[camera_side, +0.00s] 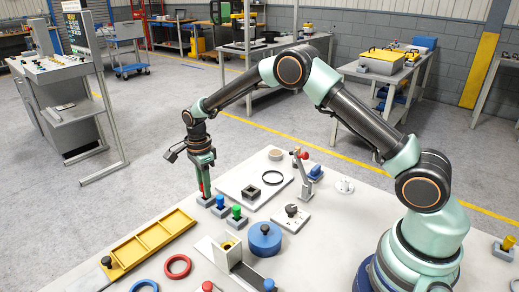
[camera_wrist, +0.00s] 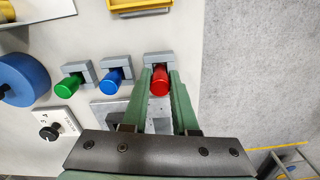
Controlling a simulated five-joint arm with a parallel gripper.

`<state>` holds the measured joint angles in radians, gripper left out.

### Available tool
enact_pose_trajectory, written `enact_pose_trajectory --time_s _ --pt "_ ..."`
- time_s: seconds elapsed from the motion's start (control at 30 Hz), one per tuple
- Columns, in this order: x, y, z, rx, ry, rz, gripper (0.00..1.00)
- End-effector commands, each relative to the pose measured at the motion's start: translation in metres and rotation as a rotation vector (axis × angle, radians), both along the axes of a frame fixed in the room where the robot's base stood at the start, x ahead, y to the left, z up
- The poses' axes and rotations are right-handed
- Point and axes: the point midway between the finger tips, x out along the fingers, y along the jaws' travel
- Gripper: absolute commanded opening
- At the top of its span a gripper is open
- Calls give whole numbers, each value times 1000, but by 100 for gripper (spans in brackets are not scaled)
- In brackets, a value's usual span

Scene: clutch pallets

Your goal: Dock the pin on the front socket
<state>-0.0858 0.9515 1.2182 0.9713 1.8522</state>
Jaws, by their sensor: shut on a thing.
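A red pin (camera_wrist: 160,82) is between the fingers of my gripper (camera_wrist: 161,88) in the wrist view, and the fingers are shut on it. In the side view my gripper (camera_side: 203,186) points down over the red pin (camera_side: 201,189), which the fingers partly hide. The pin is at a grey socket block (camera_wrist: 158,59) at the end of a row of similar blocks. The block also shows in the side view (camera_side: 205,201). I cannot tell whether the pin is seated in it, or which block is the front socket.
A blue pin (camera_wrist: 112,78) and a green pin (camera_wrist: 69,87) stand in neighbouring grey blocks. A yellow tray (camera_side: 150,243), a blue round container (camera_side: 264,238) and a grey plate (camera_side: 254,187) lie around. The table edge is close to my gripper.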

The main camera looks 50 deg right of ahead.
Motion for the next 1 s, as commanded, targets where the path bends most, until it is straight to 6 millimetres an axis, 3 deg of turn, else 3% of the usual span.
enact_pose_trajectory --time_s 0.63,0.67,0.7,1.0 --pt "0 0 -11 0 0 0 0" --pt "0 0 -12 0 0 0 31" --pt "0 0 -11 0 0 0 40" --pt "0 0 -11 0 0 0 40"
